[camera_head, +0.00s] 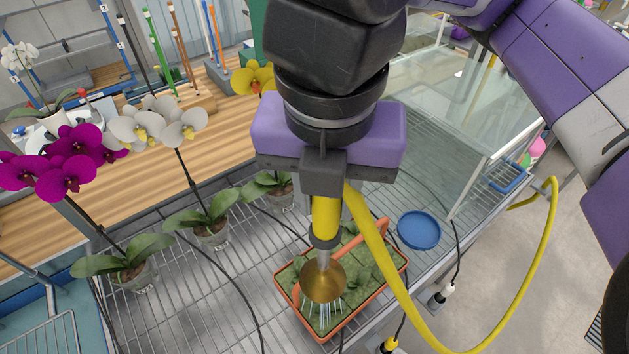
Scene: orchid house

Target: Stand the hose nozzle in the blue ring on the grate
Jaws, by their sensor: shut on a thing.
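The hose nozzle (323,282) has a yellow grip, a grey collar and a round brass head. My gripper (324,180) is shut on its yellow top end and holds it head down over an orange planter. Thin pale streaks, like water, run from the head onto the green in the planter. The blue ring (418,246) lies flat on the wire grate (200,290), right of the planter and near the grate's right edge. It looks like a shallow round dish and seems empty. The nozzle is apart from it, to its left.
The orange planter (282,291) holds green moss or leaves. The yellow hose (385,275) loops from the nozzle over the grate's edge. Potted orchids (213,232) stand at the left. Glass panels (450,120) rise behind the ring. Black cables cross the grate.

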